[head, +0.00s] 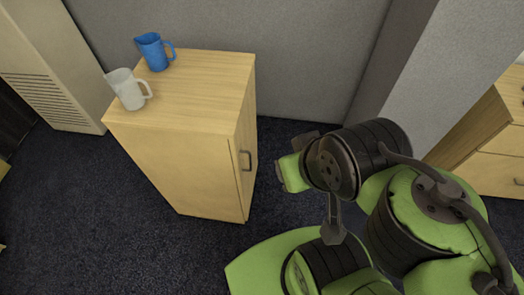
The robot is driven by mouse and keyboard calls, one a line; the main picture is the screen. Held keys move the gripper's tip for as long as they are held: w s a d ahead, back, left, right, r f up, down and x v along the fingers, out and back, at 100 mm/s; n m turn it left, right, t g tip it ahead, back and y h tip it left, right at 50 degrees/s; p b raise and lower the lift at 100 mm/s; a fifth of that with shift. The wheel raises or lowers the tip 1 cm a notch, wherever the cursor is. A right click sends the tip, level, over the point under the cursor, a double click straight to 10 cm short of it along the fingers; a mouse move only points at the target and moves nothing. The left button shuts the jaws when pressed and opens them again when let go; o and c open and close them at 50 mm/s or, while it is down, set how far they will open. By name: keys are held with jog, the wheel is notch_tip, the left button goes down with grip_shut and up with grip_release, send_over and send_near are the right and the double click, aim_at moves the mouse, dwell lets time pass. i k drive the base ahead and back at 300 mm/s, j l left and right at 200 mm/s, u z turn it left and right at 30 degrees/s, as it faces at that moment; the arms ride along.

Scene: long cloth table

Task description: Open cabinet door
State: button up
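The light wooden cabinet (170,165) stands on the carpet left of centre, with its door shut. A small dark bar handle (245,160) shows on its narrow right-hand face, which I see at a steep angle. My green and dark-grey arm is folded at the right. A dark-grey part that seems to be my gripper (334,222) points down at the arm's end. It is apart from the cabinet, to the right of the handle. Its fingertips are not clear, so I cannot tell whether it is open or shut. Nothing held can be seen.
A blue pitcher (153,53) and a white pitcher (127,89) stand on the cabinet top. A grey partition (290,50) is behind. Wooden drawers (490,140) stand at far right. Dark carpet (195,250) is clear in front of the cabinet.

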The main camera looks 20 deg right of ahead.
aim_at(244, 146)
jog(key=l, duration=0.3)
jog(key=i+j+u, duration=0.35)
jog(key=j, duration=0.15)
jog(key=i+j+u, duration=0.3)
jog(key=i+j, duration=0.05)
jog(key=j, duration=0.1)
